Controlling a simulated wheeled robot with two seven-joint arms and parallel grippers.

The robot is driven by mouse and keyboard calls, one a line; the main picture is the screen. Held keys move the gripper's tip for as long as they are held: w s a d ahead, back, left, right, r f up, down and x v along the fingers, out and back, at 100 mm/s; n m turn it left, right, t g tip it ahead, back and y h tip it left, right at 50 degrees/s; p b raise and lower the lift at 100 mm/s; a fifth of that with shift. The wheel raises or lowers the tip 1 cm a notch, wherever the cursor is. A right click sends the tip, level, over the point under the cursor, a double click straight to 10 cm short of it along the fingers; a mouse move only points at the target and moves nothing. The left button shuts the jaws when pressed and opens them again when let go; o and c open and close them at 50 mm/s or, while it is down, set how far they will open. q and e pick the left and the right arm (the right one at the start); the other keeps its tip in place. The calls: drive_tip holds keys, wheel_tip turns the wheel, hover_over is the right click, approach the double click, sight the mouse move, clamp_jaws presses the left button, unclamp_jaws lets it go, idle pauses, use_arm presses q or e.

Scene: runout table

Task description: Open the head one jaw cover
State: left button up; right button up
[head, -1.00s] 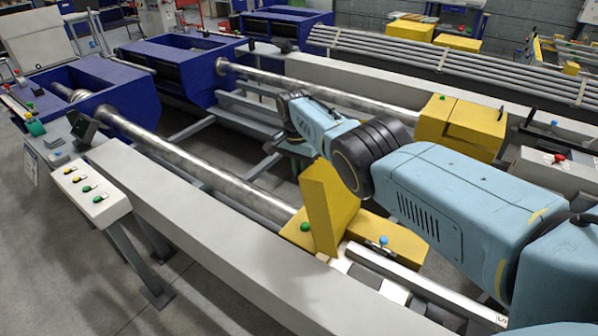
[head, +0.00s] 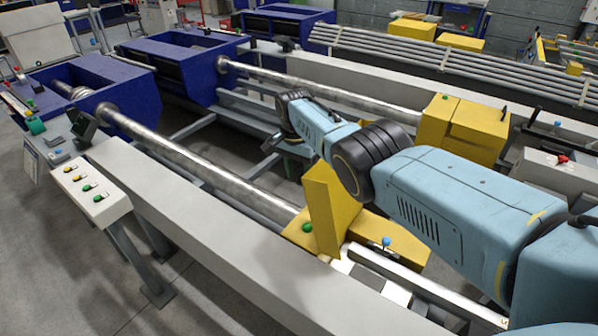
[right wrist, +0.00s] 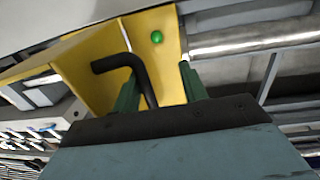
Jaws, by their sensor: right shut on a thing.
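The head one jaw cover (head: 331,208) is a yellow plate standing steeply raised over the yellow jaw head (head: 405,240) on the near machine. A green button (head: 307,228) sits on the head's left part and also shows in the right wrist view (right wrist: 157,37). My right arm reaches across from the right behind the cover. In the right wrist view, my right gripper (right wrist: 157,78) has its green fingers shut on a black bent handle (right wrist: 128,62) beside the yellow surfaces. In the head view the handle and fingertips are hidden or too small to tell. My left gripper is out of view.
A steel bar (head: 200,165) runs left from the near head to a blue housing (head: 90,90). A white rail (head: 220,250) and button panel (head: 92,194) stand in front. A second yellow head (head: 465,125) stands behind on the right. Grey floor is clear at lower left.

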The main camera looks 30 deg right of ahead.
drive_tip(key=shift+w+a+r, duration=0.1)
drive_tip(key=shift+w+r, duration=0.15)
wheel_tip(320, 180, up, 13)
drive_tip(key=p, duration=0.2)
drive_tip(key=shift+w+a+p, duration=0.15)
drive_tip(key=shift+w+p, duration=0.1)
drive_tip(key=shift+p, duration=0.05)
drive_tip(key=shift+f, duration=0.1)
